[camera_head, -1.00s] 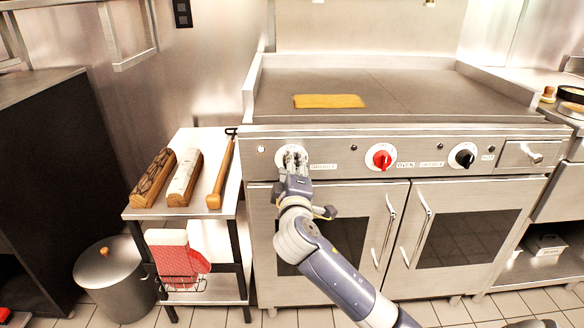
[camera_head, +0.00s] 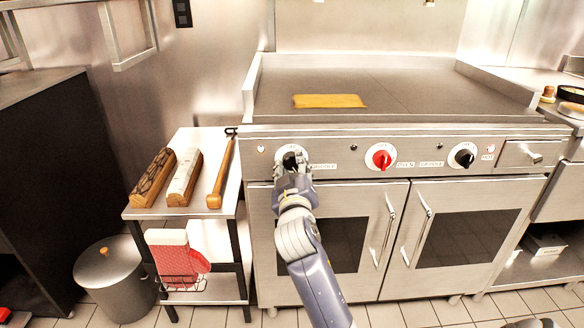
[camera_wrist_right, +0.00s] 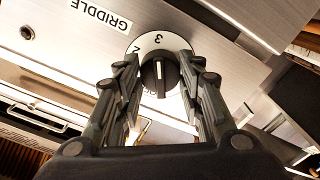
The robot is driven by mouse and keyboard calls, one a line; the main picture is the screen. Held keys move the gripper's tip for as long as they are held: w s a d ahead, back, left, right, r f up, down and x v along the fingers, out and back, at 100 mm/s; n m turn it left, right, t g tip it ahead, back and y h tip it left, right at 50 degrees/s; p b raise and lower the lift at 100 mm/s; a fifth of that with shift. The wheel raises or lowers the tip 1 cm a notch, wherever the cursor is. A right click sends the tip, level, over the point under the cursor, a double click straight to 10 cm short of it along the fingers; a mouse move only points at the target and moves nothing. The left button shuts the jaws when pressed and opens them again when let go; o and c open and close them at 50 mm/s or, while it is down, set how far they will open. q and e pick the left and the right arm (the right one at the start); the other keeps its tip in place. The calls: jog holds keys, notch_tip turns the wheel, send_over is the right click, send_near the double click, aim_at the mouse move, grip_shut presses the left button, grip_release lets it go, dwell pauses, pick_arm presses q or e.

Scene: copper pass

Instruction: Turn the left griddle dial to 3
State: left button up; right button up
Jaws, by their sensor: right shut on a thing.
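The left griddle dial (camera_head: 290,159) is a black knob on a round white plate at the left of the steel front panel. In the right wrist view the dial (camera_wrist_right: 160,76) sits between the fingers of my right gripper (camera_wrist_right: 160,88), which is shut on it. A white line on the knob points up in that view toward the printed 3, with a 2 to its left. Other marks on the plate are hidden by the fingers. In the head view my right gripper (camera_head: 293,172) reaches the dial from below. My left gripper is not in view.
A red oven dial (camera_head: 381,158) and a black right griddle dial (camera_head: 463,157) are further right on the panel. A yellow block (camera_head: 329,101) lies on the griddle top (camera_head: 420,95). Oven door handles (camera_head: 389,232) stick out below.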

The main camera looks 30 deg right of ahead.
jog(key=shift+m, duration=0.3)
jog(key=o, duration=1.1)
jog(key=v, duration=1.2)
